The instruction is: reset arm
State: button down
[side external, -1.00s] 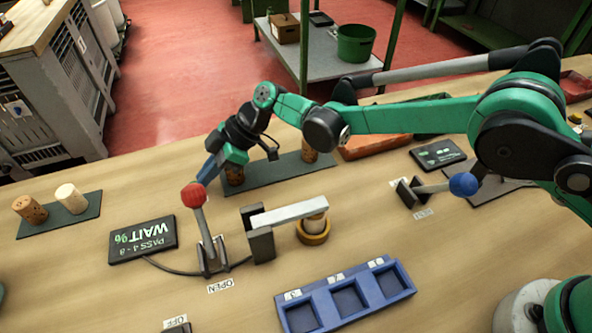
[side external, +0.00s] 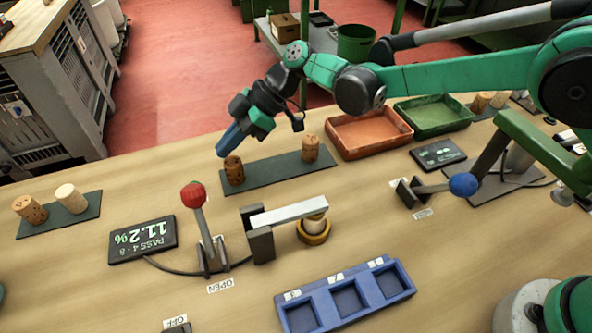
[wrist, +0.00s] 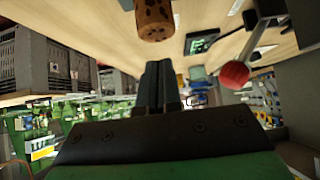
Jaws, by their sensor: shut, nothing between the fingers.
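My gripper (side external: 229,142) is shut and empty. In the side external view it is in the air above the dark green mat (side external: 270,172), close over the mat's left end. A dark speckled cork (side external: 235,171) stands upright there, just below the fingertips; I cannot tell whether they touch. A lighter cork (side external: 310,148) stands at the mat's right end. In the wrist view the shut fingers (wrist: 157,72) point at a speckled cork (wrist: 155,20) at the top. Another cork (side external: 316,224) stands in a brass ring under the grey bar (side external: 288,213).
A red-knobbed lever (side external: 193,196) stands beside a display (side external: 142,239) reading 11.2%. A blue three-pocket tray (side external: 402,287), an orange tray (side external: 372,150), a green tray (side external: 440,130) and a blue-knobbed lever (side external: 464,185) stand around the table.

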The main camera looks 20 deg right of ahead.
jog(key=s+d+r+m+t+h, duration=0.1)
jog(key=d+r+m+t+h, duration=0.1)
jog(key=d+r+m, duration=0.4)
jog(key=s+d+r+m+t+h, duration=0.2)
jog(key=d+r, duration=0.1)
jog(key=d, duration=0.6)
jog(key=s+d+f+m+t+h, duration=0.1)
jog(key=s+d+m+t+h, duration=0.2)
jog(key=s+d+m, duration=0.6)
jog(key=s+d+h, duration=0.2)
jog(key=s+d, duration=0.1)
jog(key=d, duration=0.3)
jog(key=shift+d+f+m, duration=0.15)
jog(key=shift+f+m, duration=0.1)
jog(key=shift+m, duration=0.15)
